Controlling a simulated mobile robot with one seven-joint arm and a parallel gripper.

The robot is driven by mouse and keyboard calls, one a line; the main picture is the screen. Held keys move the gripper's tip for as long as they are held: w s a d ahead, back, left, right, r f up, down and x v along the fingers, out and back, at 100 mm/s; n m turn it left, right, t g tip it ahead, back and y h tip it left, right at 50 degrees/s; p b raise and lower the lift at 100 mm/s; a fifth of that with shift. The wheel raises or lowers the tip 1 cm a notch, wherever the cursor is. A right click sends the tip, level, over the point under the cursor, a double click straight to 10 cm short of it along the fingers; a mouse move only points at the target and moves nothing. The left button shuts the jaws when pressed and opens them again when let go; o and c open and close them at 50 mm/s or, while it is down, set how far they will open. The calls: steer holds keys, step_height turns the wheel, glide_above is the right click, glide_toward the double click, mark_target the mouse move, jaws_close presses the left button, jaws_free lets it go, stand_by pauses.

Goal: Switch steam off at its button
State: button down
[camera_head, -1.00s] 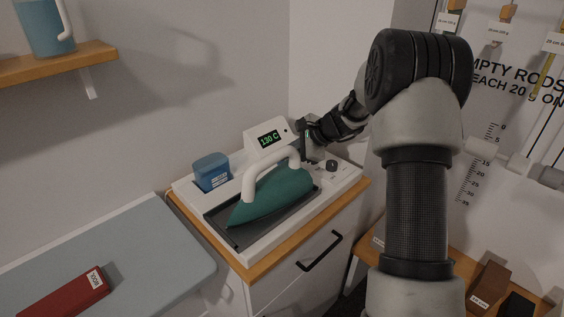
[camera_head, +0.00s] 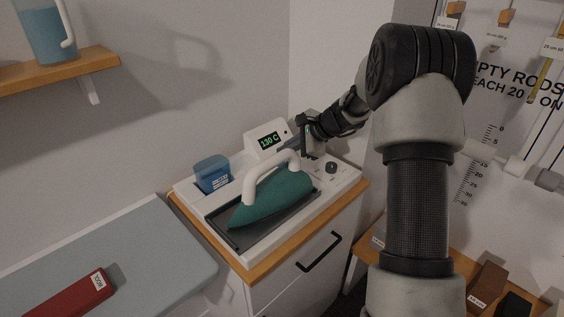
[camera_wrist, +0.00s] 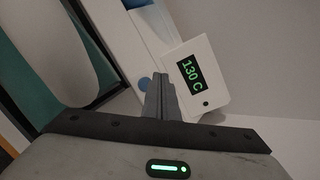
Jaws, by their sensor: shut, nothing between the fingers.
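The ironing station (camera_head: 240,256) is a white unit with a teal iron (camera_head: 272,198) resting on its dark tray. Its display (camera_head: 269,141) reads 130 C in green, also in the wrist view (camera_wrist: 191,76). In the wrist view a round blue button (camera_wrist: 145,84) lies on the white surface, just left of my fingertips; no label on it can be read. My gripper (camera_wrist: 160,80) is shut and empty, its tips close beside the button; I cannot tell whether they touch it. In the head view my gripper (camera_head: 289,150) is behind the iron's white handle, which hides the button.
A blue water tank (camera_head: 212,174) stands at the station's back left. A dark knob (camera_head: 331,167) is at its right. The iron's handle (camera_head: 250,183) is close to my gripper. A light blue ironing board (camera_head: 130,250) with a red block (camera_head: 70,297) is at left.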

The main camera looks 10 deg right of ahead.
step_height(320, 180, up, 6)
steer(key=p, duration=0.3)
steer(key=shift+f+p, duration=0.2)
steer(key=shift+p, duration=0.1)
stand_by(0.9)
